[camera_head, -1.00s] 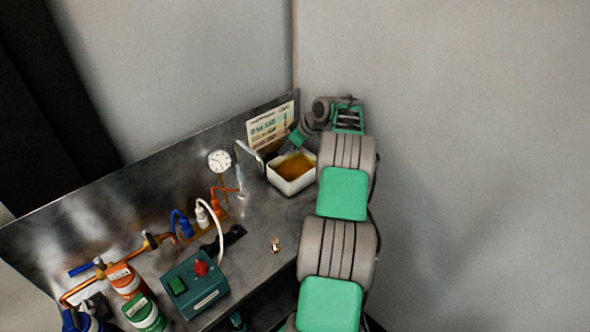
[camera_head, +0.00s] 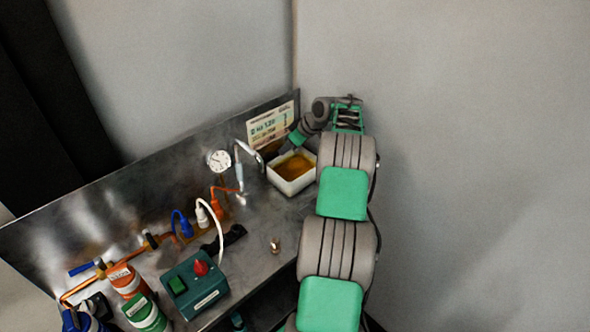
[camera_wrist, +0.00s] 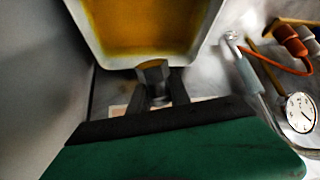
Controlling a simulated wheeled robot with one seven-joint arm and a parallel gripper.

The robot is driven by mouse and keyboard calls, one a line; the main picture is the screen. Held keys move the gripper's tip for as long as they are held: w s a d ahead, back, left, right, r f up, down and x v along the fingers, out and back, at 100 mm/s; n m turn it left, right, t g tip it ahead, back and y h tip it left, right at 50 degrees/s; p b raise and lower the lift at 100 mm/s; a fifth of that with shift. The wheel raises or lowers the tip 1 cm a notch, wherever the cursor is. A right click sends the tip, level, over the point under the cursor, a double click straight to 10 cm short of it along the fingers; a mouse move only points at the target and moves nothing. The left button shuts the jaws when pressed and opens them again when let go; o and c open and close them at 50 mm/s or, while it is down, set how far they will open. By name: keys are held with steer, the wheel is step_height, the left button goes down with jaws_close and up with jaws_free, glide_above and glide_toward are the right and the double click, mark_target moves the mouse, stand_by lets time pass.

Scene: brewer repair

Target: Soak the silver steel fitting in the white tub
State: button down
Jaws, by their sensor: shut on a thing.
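The white tub (camera_head: 290,184) stands at the far right end of the steel bench and holds an amber liquid. In the wrist view the tub (camera_wrist: 205,45) fills the upper middle. My gripper (camera_wrist: 157,88) is shut on the silver steel fitting (camera_wrist: 153,72), a hexagonal grey piece between the fingertips. In that view the fitting appears at the edge of the tub's rim, outside the liquid area; its height above the rim cannot be told. In the head view my fingertips and the fitting are hidden behind my wrist.
A curved tap-like pipe (camera_head: 249,158) and a round gauge (camera_head: 219,161) stand left of the tub. A small copper-coloured fitting (camera_head: 275,246) lies on the bench front. A green control box (camera_head: 194,284) and orange (camera_head: 126,281) and green (camera_head: 145,314) cans are farther left. A notice (camera_head: 270,126) hangs behind the tub.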

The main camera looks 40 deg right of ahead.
steer(key=shift+r, duration=0.15)
stand_by(0.3)
step_height(320, 180, up, 4)
steer(key=p, duration=0.2)
steer(key=shift+p, duration=0.3)
